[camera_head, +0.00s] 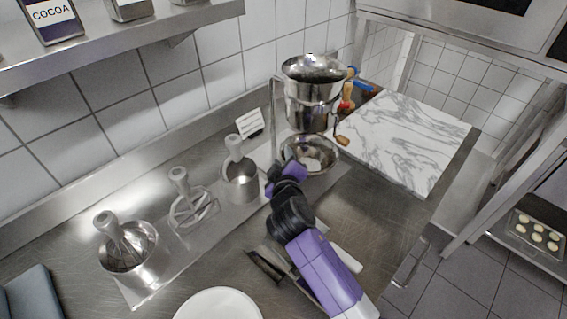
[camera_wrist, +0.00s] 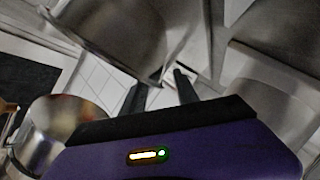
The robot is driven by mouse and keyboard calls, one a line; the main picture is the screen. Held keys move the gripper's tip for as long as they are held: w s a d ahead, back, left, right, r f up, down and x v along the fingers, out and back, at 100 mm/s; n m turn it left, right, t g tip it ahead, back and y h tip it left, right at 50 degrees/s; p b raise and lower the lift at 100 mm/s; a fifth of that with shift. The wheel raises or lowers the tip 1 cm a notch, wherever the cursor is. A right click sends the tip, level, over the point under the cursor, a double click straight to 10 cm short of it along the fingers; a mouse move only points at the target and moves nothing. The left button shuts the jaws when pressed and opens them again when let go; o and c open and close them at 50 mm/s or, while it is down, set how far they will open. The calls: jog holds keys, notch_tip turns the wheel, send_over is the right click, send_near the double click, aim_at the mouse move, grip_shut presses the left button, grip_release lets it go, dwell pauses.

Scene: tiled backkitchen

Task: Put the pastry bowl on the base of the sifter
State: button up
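The sifter (camera_head: 312,108) is a shiny metal drum on an upright stand at the back of the counter, with a wooden crank handle at its lower right. The shiny metal pastry bowl (camera_head: 322,157) is directly below the drum; I cannot tell whether it touches the sifter's base. My gripper (camera_head: 285,172) is at the bowl's left side, partly covering its rim. In the wrist view, my gripper's two dark fingers (camera_wrist: 161,90) stand apart, and a large curved metal surface (camera_wrist: 120,32) comes down close to them. I see no clear grasp.
A marble board (camera_head: 405,140) lies to the right. A small white card (camera_head: 249,123) stands behind. A white plate (camera_head: 217,305) is at the front.

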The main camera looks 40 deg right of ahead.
jog(key=b+v, duration=0.1)
jog(key=v, duration=1.1)
jog(key=shift+b, duration=0.4)
jog(key=shift+r, duration=0.15)
